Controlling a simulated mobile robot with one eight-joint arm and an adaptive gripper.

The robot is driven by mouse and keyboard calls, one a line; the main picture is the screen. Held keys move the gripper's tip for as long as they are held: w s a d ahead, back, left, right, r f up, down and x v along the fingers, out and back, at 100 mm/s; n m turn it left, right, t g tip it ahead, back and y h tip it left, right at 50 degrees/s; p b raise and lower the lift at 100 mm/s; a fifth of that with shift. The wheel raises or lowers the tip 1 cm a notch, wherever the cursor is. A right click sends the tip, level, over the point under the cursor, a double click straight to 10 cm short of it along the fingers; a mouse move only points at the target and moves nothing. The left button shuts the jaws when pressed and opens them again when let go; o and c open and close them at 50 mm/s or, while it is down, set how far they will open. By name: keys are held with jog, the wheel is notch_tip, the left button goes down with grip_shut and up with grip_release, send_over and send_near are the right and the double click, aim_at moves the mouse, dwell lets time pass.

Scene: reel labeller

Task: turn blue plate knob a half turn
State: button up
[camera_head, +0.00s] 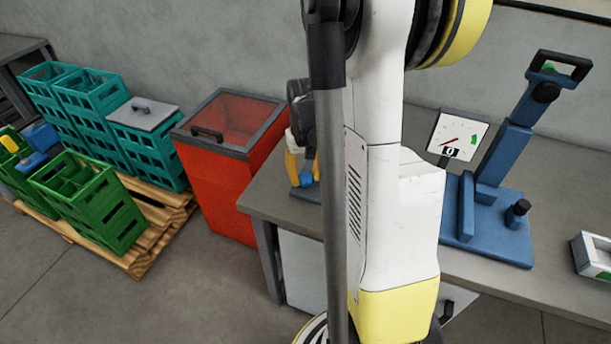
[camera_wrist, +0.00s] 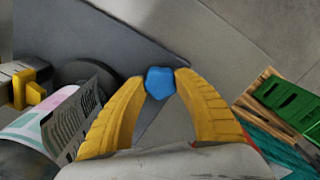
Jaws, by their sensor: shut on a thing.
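The blue knob (camera_wrist: 159,84) has a lobed outline and sits between the yellow fingertips of my gripper (camera_wrist: 160,77) in the wrist view. Both tips touch its sides, so my gripper is shut on it. In the head view the blue knob (camera_head: 306,180) shows small below the yellow fingers, left of my arm, near the bench's left end. Its turned angle cannot be told. In the wrist view a reel with a printed label (camera_wrist: 62,122) and a yellow part (camera_wrist: 30,90) lie left of the fingers. My arm hides most of that area in the head view.
A blue stand (camera_head: 500,140) with a dial (camera_head: 458,135) stands on the grey bench (camera_head: 560,200) at right. A red bin (camera_head: 212,195) with a lid is left of the bench. Green crates (camera_head: 95,205) and teal crates stand on a pallet (camera_head: 150,250) further left.

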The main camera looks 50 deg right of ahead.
aim_at(306, 176)
jog(key=n, duration=0.4)
jog(key=shift+n, duration=2.8)
jog(key=o, duration=1.2)
notch_tip(306, 176, up, 12)
